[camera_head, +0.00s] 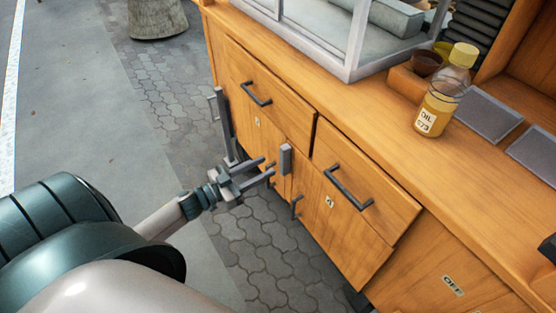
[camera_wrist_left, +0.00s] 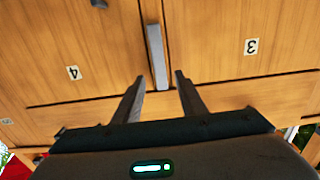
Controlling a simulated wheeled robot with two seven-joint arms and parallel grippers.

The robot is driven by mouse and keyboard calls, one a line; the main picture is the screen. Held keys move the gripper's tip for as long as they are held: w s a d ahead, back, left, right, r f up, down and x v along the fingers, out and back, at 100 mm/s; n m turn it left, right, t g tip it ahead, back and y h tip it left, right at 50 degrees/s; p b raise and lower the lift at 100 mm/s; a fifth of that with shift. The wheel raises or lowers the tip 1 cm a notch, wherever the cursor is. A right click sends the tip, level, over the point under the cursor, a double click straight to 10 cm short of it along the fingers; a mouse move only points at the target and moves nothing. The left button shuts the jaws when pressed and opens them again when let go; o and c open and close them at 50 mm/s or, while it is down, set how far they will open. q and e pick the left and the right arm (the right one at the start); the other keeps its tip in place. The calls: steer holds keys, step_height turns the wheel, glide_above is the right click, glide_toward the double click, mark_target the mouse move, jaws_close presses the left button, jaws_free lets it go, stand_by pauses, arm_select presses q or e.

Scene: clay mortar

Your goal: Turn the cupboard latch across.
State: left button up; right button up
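The cupboard latch (camera_head: 285,158) is a short grey bar standing upright over the seam between the two cupboard doors. It also shows in the left wrist view (camera_wrist_left: 157,57), over the same seam. My left gripper (camera_head: 266,170) is open and empty, its fingers pointing at the doors just left of the latch in the head view. In the wrist view the near end of the latch appears in the gap between the open fingertips (camera_wrist_left: 159,79). No contact shows, and I cannot tell the exact depth between them. My right gripper is not in view.
Drawers with dark handles (camera_head: 348,188) sit above the doors. Small dark door handles (camera_head: 296,207) are close to my left gripper. A grey upright bar (camera_head: 223,125) stands at the cupboard's left side. An oil bottle (camera_head: 438,105) stands on the counter.

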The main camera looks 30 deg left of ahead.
mark_target(281, 159)
arm_select(q)
steer(key=x, duration=0.6)
steer(key=shift+w+d, duration=0.1)
steer(key=shift+w, duration=0.1)
jaws_close()
